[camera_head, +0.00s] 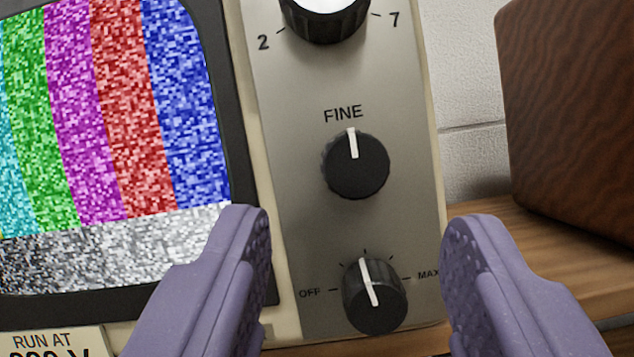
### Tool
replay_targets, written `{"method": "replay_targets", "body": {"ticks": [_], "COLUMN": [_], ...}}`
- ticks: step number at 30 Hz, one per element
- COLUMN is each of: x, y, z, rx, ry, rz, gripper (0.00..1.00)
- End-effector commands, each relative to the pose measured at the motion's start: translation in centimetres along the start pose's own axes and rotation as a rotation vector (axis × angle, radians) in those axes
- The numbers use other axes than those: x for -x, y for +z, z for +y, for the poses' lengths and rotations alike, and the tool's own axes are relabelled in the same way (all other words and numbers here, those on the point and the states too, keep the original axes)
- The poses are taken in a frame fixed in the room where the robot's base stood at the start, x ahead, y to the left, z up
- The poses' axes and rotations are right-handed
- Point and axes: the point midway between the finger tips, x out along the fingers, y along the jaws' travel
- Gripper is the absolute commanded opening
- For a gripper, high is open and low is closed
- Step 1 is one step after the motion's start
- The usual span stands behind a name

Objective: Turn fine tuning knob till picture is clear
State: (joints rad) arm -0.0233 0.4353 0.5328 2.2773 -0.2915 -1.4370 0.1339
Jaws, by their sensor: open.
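The fine tuning knob (356,170) is a black round knob under the word FINE on the grey control panel. Its white pointer line points up, leaning slightly left. The television screen (105,140) at the left shows coloured bars over a grey band, all covered in heavy speckled noise. My gripper (353,225) is open and empty. Its two purple fingers are in the lower part of the view, one either side of the panel's lower part. The fine knob shows between and above the fingertips, and neither finger appears to touch it.
A channel knob (325,20) with numbers 2 and 7 is above, cut off by the top edge. An OFF–MAX knob (375,300) sits below the fine knob, between the fingers. A brown wooden box (570,110) stands at the right on a wooden surface (500,240).

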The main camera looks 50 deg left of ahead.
Motion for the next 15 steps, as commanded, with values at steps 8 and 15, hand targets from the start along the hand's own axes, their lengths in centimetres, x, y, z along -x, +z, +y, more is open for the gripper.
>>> {"method": "replay_targets", "body": {"ticks": [8,15], "x": [-4.0,-4.5], "y": [0.0,0.0], "z": [0.0,0.1], "rx": [0.001,0.002], "ry": [0.001,0.002], "rz": [0.000,-0.001], "gripper": [0.54,0.54]}}
